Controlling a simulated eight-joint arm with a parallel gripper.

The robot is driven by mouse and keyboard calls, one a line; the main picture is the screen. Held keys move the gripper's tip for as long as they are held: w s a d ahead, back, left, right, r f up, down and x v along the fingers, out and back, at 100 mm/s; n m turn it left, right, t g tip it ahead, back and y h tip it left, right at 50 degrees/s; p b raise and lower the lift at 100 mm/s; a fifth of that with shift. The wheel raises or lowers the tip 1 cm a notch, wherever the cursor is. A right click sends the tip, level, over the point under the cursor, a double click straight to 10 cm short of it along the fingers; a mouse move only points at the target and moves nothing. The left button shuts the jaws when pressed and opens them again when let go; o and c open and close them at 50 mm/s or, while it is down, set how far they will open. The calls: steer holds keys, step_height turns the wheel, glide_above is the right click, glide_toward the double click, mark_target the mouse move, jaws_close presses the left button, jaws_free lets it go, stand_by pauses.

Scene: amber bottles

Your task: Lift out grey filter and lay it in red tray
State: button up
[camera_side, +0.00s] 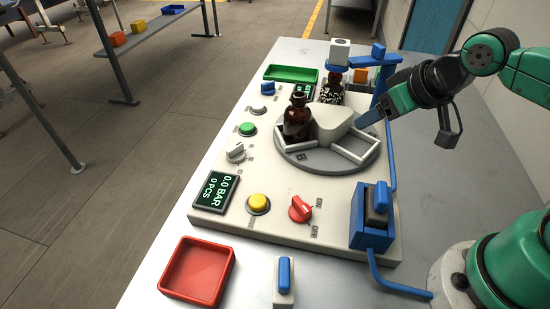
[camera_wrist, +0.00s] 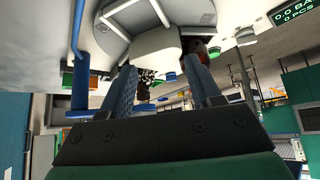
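A dark grey block that looks like the filter (camera_side: 376,209) sits in a blue housing (camera_side: 371,235) at the near right corner of the white panel, with a blue piece on top. Its lower part is hidden by the housing. The red tray (camera_side: 198,271) is empty and lies on the table at the front left. My gripper (camera_side: 372,114) is above the right side of the turntable, well behind the blue housing. In the wrist view my gripper (camera_wrist: 162,78) has its two blue fingers apart with nothing held between them. Neither the filter nor the red tray can be made out there.
A round turntable (camera_side: 315,160) holds an amber bottle (camera_side: 297,122) and a pale hub. Another bottle (camera_side: 332,90) stands under a blue bracket. A green tray (camera_side: 291,73) lies at the back. Buttons and knobs line the panel. A blue-handled block (camera_side: 284,283) stands right of the red tray.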

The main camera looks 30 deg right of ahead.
mark_target(384, 191)
steer(key=o, duration=0.5)
steer(key=shift+o, duration=0.2)
steer(key=s+a+n+g, duration=0.4)
steer(key=s+n, duration=0.1)
steer(key=s+a+n+g, duration=0.2)
steer(key=n, duration=0.1)
steer(key=shift+s+a+r+g, duration=0.25)
steer(key=shift+s+a+g, duration=0.05)
steer(key=shift+s+a, duration=0.1)
steer(key=shift+s+a+n+g, duration=0.1)
steer(key=shift+s+n+g, duration=0.25)
steer(key=shift+n, duration=0.15)
steer(key=shift+f, duration=2.7)
